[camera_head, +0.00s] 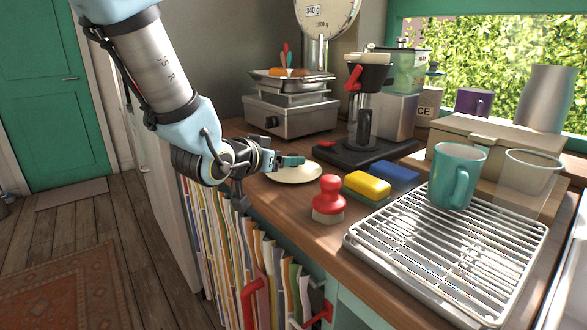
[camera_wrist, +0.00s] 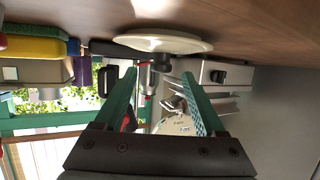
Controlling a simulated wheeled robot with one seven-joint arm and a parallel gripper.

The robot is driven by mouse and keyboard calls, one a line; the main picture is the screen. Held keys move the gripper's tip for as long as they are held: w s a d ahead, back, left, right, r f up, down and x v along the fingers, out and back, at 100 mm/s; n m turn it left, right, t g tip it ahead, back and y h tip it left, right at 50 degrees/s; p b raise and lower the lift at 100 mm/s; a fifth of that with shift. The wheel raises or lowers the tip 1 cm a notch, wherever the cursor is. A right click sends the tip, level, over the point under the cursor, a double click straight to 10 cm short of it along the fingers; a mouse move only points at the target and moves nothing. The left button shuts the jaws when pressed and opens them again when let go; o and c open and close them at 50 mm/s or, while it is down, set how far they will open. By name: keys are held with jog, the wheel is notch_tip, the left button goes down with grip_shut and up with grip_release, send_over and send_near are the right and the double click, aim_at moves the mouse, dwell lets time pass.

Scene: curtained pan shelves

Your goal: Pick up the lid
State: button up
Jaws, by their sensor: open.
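The lid (camera_head: 295,176) is a flat, cream disc lying on the wooden counter (camera_head: 318,243), left of the red-handled stamp-like object. It also shows in the wrist view (camera_wrist: 172,43), where the picture is upside down and a dark knob (camera_wrist: 162,61) stands out from its middle. My gripper (camera_head: 290,161) reaches in from the left, low over the lid, and its green fingers cover the knob in the head view. In the wrist view my gripper (camera_wrist: 159,75) is open and empty, with the knob lined up between its fingertips. Whether they touch the knob I cannot tell.
A red-handled object (camera_head: 328,198), a yellow sponge (camera_head: 367,185) and a blue sponge (camera_head: 398,175) stand right of the lid. A scale (camera_head: 290,115) and coffee maker (camera_head: 365,130) stand behind. A wire rack (camera_head: 450,250) holds a teal mug (camera_head: 455,178).

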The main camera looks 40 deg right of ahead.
aim_at(293, 155)
jog(key=shift+p+x, duration=0.9)
jog(key=shift+x, duration=1.7)
jog(key=shift+r, duration=0.1)
jog(key=shift+c, duration=0.4)
grip_shut()
